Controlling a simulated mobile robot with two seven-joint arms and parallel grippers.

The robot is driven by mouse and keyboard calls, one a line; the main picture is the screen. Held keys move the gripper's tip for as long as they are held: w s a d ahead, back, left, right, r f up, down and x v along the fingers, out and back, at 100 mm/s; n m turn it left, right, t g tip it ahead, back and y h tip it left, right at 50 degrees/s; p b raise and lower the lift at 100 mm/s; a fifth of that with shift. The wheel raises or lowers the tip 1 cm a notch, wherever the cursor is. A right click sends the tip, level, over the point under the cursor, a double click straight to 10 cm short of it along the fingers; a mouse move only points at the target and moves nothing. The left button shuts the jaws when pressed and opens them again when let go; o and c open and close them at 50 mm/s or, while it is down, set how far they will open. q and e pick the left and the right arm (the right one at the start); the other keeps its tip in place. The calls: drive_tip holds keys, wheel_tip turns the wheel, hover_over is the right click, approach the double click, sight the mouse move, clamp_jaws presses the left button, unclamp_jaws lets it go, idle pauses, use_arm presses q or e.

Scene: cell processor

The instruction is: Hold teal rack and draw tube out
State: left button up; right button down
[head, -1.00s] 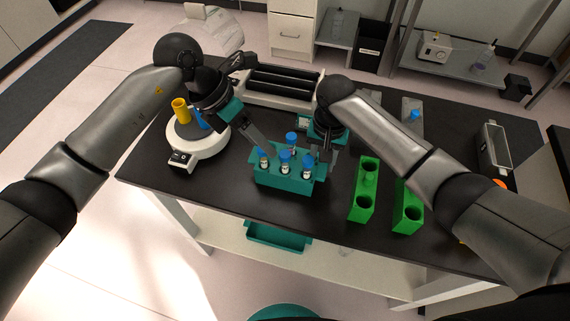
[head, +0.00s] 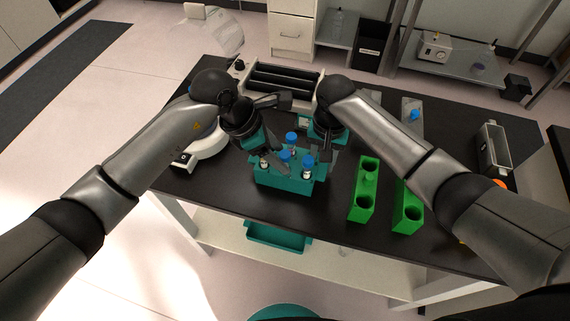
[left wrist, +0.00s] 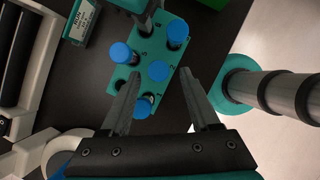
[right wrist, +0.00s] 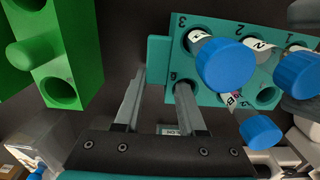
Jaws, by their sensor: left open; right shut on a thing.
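The teal rack (head: 288,181) stands on the black table and holds several blue-capped tubes, with a front-right cap (head: 308,160) and a back cap (head: 291,137) clear in the head view. My right gripper (head: 326,155) is shut on the rack's right end; its fingers flank the teal end tab (right wrist: 157,62) in the right wrist view. My left gripper (head: 268,148) is open above the rack's left part. In the left wrist view one blue cap (left wrist: 157,70) lies just beyond the gap between its fingers. The left arm partly hides the left tubes in the head view.
Two green racks (head: 363,190) stand to the right of the teal rack. A white round device (head: 205,150) is at the left, partly behind my left arm. A roller device (head: 285,82) stands at the back. The table in front of the rack is clear.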

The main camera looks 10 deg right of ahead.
use_arm(q)
drive_tip(key=shift+x, duration=1.2)
clamp_jaws()
idle(0.6)
